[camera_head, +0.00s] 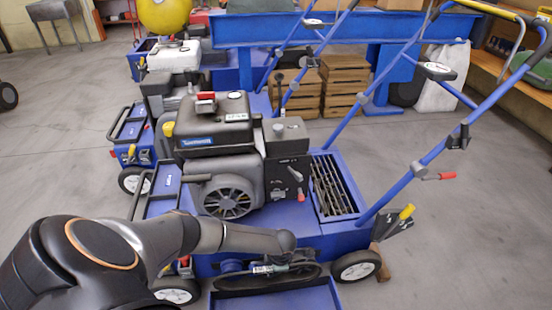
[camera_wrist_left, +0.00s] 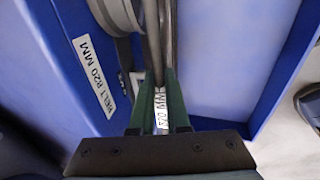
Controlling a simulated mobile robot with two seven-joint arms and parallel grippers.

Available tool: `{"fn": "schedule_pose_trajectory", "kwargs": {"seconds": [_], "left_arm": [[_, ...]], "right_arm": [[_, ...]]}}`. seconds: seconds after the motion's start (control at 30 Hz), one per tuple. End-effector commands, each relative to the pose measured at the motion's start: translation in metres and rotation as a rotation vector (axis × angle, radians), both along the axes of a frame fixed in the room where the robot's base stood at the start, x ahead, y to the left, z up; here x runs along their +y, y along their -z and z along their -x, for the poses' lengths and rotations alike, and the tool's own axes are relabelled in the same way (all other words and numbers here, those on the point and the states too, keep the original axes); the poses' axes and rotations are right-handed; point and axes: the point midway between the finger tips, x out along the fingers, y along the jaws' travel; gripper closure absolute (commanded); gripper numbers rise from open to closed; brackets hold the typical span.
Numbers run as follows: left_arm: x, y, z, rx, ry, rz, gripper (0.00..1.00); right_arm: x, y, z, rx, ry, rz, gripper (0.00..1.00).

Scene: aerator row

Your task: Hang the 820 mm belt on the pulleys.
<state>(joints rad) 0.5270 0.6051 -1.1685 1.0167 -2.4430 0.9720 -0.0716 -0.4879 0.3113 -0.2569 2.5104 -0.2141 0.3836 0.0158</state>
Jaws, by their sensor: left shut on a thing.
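The dark belt (camera_head: 305,279) is a long loop low on the near side of the blue aerator (camera_head: 335,235). A white tag on the belt (camera_wrist_left: 160,100) reads "820 MM" in the left wrist view. My left gripper (camera_head: 277,268) is shut on the belt; its green fingers (camera_wrist_left: 157,112) sit either side of the tag. The belt strands run up the picture from the fingers, close beside a grey pulley (camera_wrist_left: 118,14). I cannot tell whether the belt is seated on either pulley. My right gripper is out of view.
A label reading "BELT 820 MM" (camera_wrist_left: 93,78) is on the blue panel. A blue tray-like guard (camera_head: 285,299) lies below the belt. The engine (camera_head: 215,150) stands above, and a wheel (camera_head: 356,266) is at the right. Grey floor (camera_head: 460,250) is clear further right.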

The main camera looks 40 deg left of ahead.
Motion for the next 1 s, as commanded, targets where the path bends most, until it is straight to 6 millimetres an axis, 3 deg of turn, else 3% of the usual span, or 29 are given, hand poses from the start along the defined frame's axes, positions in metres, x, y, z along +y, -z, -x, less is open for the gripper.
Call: {"fn": "schedule_pose_trajectory", "kwargs": {"seconds": [1.0], "left_arm": [[0.021,0.000,-0.017,-0.001,-0.002,-0.001,1.00]], "right_arm": [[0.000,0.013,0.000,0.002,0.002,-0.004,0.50]]}}
